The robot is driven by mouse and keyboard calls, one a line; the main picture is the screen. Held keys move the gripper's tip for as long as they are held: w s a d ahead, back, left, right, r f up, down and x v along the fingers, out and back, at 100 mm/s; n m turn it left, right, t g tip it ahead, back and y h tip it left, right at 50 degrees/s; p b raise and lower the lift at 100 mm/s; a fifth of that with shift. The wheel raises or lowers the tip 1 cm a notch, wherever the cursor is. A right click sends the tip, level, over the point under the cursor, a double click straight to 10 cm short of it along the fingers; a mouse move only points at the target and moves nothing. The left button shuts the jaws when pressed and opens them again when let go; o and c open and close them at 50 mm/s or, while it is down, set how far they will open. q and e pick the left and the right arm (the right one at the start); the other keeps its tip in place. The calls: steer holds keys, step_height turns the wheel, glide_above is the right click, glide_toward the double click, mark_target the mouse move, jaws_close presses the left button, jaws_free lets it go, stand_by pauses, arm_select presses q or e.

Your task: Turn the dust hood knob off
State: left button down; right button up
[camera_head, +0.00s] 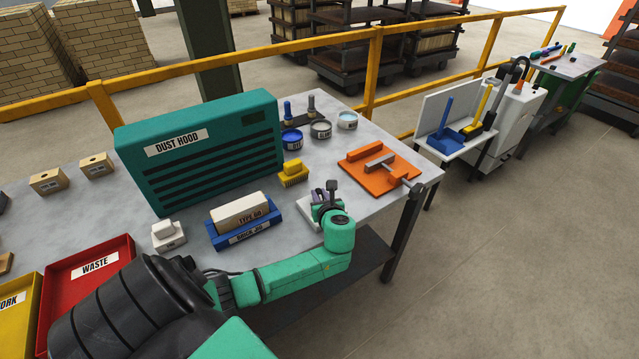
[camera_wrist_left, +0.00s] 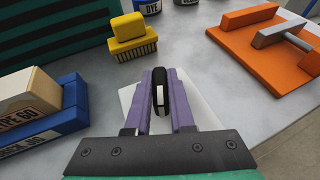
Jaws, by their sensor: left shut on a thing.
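The dust hood (camera_head: 198,148) is a teal box with dark slots and a "DUST HOOD" label, standing on the grey table. A black knob with a white stripe (camera_wrist_left: 160,97) sits over a white plate (camera_wrist_left: 126,97), which also shows beside my gripper in the head view (camera_head: 306,211). My left gripper (camera_wrist_left: 160,100) has its purple fingers on both sides of the knob and is shut on it. In the head view my left gripper (camera_head: 325,196) hides most of the knob. The stripe runs roughly along the fingers in the wrist view. My right gripper is not in view.
A blue holder (camera_head: 243,235) with a "TYPE 60" block (camera_head: 240,209) lies left of the knob. A yellow brush (camera_head: 293,172) and orange board (camera_head: 397,179) are close behind and right. Red waste tray (camera_head: 63,292) is at lower left. The table's front edge is near.

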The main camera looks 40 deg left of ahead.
arm_select(q)
steer(key=shift+n+g+y, duration=1)
steer(key=shift+n+g, duration=1)
steer(key=c, duration=0.8)
jaws_free()
steer(key=b+v, duration=0.2)
steer(key=v, duration=1.2)
steer(key=shift+w+d, duration=0.1)
steer(key=shift+d, duration=0.2)
